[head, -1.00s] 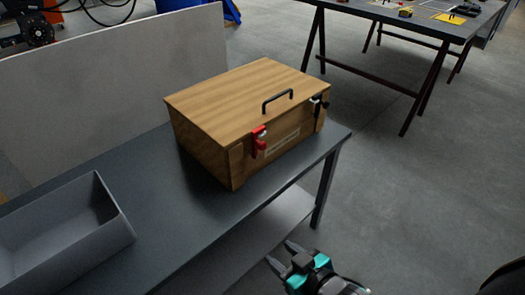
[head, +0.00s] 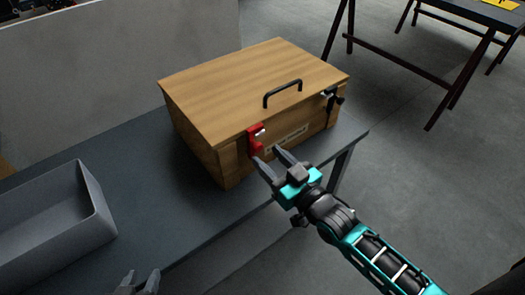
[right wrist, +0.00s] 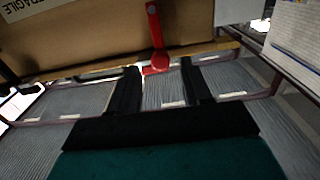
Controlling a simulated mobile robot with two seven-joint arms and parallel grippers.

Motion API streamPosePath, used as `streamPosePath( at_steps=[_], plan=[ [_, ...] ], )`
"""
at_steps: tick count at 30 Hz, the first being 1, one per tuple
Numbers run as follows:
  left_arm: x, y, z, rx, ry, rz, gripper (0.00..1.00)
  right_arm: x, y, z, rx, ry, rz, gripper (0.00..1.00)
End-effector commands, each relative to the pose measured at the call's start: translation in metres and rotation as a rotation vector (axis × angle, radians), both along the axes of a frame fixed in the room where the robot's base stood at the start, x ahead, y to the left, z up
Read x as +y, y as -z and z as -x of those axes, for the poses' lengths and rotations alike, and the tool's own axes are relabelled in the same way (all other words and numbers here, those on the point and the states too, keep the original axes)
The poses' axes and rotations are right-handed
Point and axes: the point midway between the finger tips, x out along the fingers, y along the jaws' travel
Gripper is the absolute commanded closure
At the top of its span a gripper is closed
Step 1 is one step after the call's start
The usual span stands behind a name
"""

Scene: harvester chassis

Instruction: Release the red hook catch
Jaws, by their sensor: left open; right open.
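The wooden box (head: 235,90) stands closed on the dark table. The red hook catch (head: 255,139) is on its front face, near the left end, and spans from the lid edge downward. My right gripper (head: 268,157) is open, its two fingertips just in front of and slightly below the red catch. In the right wrist view the red catch (right wrist: 154,30) hangs against the wood, its rounded end appearing between my open fingers (right wrist: 159,68); I cannot tell whether they touch it. My left gripper (head: 141,279) is open and empty at the bottom edge of the head view.
A black catch (head: 331,99) is at the right end of the box front, and a black handle (head: 282,93) is on the lid. A grey open bin (head: 100,222) stands on the table (head: 190,215) at left. A grey panel (head: 90,75) stands behind.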

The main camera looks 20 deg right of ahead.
Motion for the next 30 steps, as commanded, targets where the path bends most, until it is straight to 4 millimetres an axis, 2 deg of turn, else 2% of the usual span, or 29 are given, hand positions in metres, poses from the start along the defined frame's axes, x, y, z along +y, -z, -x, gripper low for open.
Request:
streamPosePath(
  at_steps=[3,7,19,30],
  plan=[
    [0.000,0.002,0.002,0.004,0.000,-0.001,0.57,0.007,0.000,-0.017,-0.001,0.000,0.000,0.51],
    [0.000,0.003,0.002,0.006,-0.001,0.000,0.57,0.010,0.000,-0.028,0.000,0.000,0.000,0.51],
    [0.001,0.003,0.002,0.006,0.000,-0.001,0.57,0.012,0.000,-0.033,0.001,0.000,0.000,0.52],
    [0.001,0.003,0.002,0.004,0.000,-0.001,0.57,0.012,0.000,-0.032,0.001,0.000,0.000,0.88]
  ],
)
